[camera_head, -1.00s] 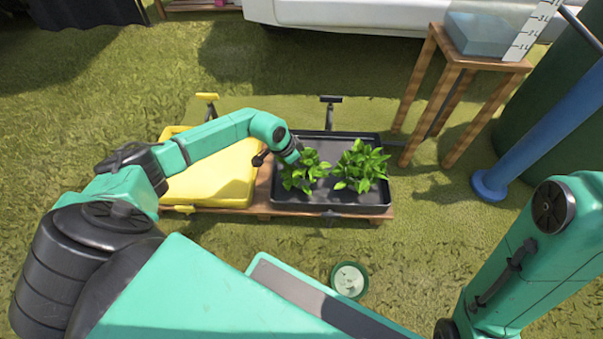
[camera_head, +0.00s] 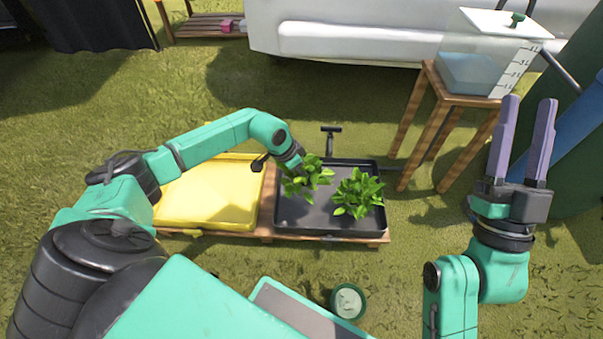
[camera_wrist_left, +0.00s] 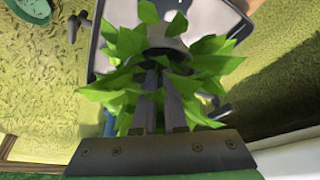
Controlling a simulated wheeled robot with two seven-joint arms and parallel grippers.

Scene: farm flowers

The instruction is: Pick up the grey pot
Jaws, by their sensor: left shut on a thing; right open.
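A leafy green plant (camera_head: 308,178) is at my left gripper (camera_head: 298,163), over the left part of the black tray (camera_head: 325,226). In the left wrist view my left gripper (camera_wrist_left: 161,100) is shut among the leaves (camera_wrist_left: 125,45) of this plant. A second leafy plant (camera_head: 358,192) stands in the right part of the tray. My right gripper (camera_head: 528,102) is open and empty, raised at the right with its fingers pointing up.
A yellow tray (camera_head: 210,195) lies left of the black tray. A wooden stool (camera_head: 437,115) with a clear water tank (camera_head: 480,72) stands behind at right. A green round container (camera_head: 348,302) is on the grass in front. The grass there is mostly clear.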

